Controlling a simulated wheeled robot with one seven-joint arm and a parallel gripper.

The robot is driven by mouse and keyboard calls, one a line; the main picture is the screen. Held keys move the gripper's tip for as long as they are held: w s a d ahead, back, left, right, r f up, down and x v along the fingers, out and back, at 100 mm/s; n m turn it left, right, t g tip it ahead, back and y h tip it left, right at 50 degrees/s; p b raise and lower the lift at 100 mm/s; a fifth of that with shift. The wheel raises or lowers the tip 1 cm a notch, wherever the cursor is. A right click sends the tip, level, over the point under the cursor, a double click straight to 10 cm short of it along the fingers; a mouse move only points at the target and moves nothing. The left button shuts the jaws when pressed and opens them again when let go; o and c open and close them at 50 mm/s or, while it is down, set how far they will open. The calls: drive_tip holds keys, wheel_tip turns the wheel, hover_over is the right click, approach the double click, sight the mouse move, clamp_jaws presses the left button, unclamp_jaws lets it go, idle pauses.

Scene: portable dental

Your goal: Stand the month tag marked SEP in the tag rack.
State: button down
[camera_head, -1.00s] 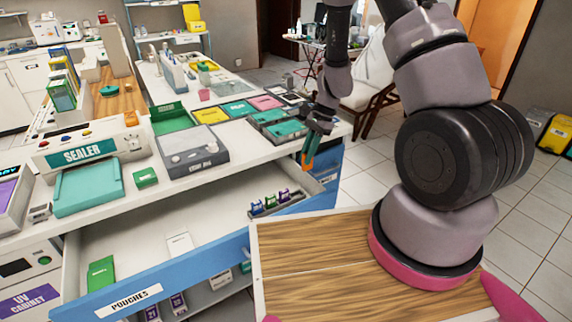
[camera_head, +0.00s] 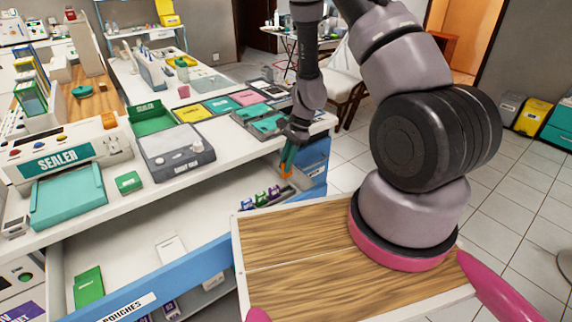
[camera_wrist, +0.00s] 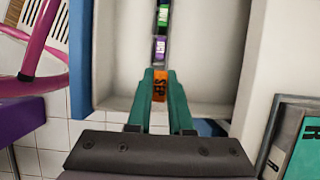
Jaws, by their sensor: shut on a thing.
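The orange month tag marked SEP (camera_wrist: 160,87) is held between the teal fingers of my gripper (camera_wrist: 161,76) in the wrist view. Its lettering reads sideways there. In the head view, my gripper (camera_head: 289,158) points down over the right end of the open drawer, with the orange tag (camera_head: 286,174) at its fingertips. The tag rack (camera_head: 262,202) lies in the drawer, with several purple, green and blue tags in a row. The held tag is near the row's right end. I cannot tell whether it touches the rack.
The open drawer labelled POUCHES (camera_head: 150,282) also holds a green box (camera_head: 88,288) and a white box (camera_head: 171,249). The counter edge above carries trays and a sealer (camera_head: 62,160). The drawer's side wall is close to my gripper.

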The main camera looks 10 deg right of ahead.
sight(287, 176)
drive_tip(key=shift+f, duration=3.6)
drive_tip(key=shift+a, duration=0.1)
drive_tip(key=shift+f, duration=0.25)
drive_tip(key=c, duration=0.7)
unclamp_jaws()
drive_tip(key=shift+c, duration=0.2)
drive_tip(key=v, duration=1)
drive_tip(key=shift+r, duration=0.35)
